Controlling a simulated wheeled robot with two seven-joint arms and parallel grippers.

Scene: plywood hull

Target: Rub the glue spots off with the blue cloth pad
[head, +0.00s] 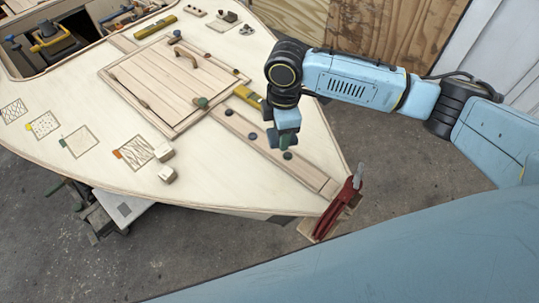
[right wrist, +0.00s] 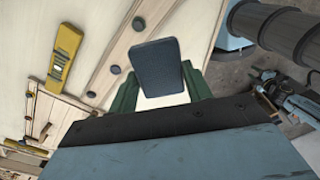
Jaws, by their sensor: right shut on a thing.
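My right gripper (head: 287,143) hangs over the plank near the pointed end of the hull, its green fingers pointing down. In the right wrist view the right gripper (right wrist: 158,92) is shut on a dark blue-grey pad (right wrist: 155,65), which sticks out between the fingers. I cannot tell whether the pad touches the wood. Dark round spots lie along the plank; one (head: 287,155) is just below the fingers and another (head: 252,135) is to their left. In the wrist view spots (right wrist: 115,69) show left of the pad. My left gripper is out of view.
A yellow level (head: 247,96) lies beside the hatch (head: 170,82). A red clamp (head: 338,208) grips the hull's tip. Small wood blocks (head: 164,153) and marked squares lie on the left deck. The deck between blocks and plank is clear.

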